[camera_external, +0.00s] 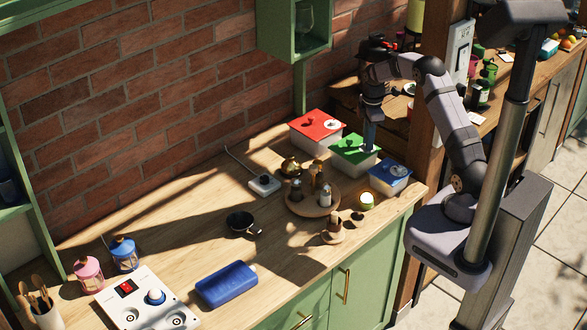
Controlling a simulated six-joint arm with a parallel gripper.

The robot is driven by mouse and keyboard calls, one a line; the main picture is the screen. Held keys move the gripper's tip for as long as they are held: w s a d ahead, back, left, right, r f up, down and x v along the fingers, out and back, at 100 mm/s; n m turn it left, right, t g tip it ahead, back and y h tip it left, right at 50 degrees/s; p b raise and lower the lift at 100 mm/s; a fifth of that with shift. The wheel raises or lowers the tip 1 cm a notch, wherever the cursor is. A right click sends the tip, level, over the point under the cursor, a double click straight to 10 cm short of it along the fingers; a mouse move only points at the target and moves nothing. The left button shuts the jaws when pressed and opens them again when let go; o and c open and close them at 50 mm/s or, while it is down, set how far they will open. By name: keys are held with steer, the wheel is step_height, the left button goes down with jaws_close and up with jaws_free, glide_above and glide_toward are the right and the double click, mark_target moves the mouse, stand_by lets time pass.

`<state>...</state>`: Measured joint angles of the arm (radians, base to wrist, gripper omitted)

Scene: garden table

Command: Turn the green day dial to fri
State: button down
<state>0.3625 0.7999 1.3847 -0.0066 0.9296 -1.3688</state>
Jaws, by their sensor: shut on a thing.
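The green-lidded box (350,157) stands on the wooden counter between a red-lidded box and a blue-lidded one. My gripper (369,146) points straight down onto the right part of the green lid. It is shut on the green day dial there. The fingers hide most of the dial, and its day marks are too small to read in this view.
The red-lidded box (317,131) is at the left and the blue-lidded box (390,178) at the right, both close by. A round wooden tray (300,208) with small bottles stands in front. A green wall cabinet (294,32) hangs to the upper left.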

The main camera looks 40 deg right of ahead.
steer(key=m, duration=1.3)
steer(key=shift+a+m, duration=0.1)
steer(key=shift+m, duration=0.3)
steer(key=m, duration=0.7)
steer(key=shift+g, duration=0.3)
steer(key=m, duration=0.6)
steer(key=shift+w+m, duration=0.1)
steer(key=shift+m, duration=0.2)
steer(key=c, duration=1.7)
jaws_free()
steer(key=shift+o, duration=0.2)
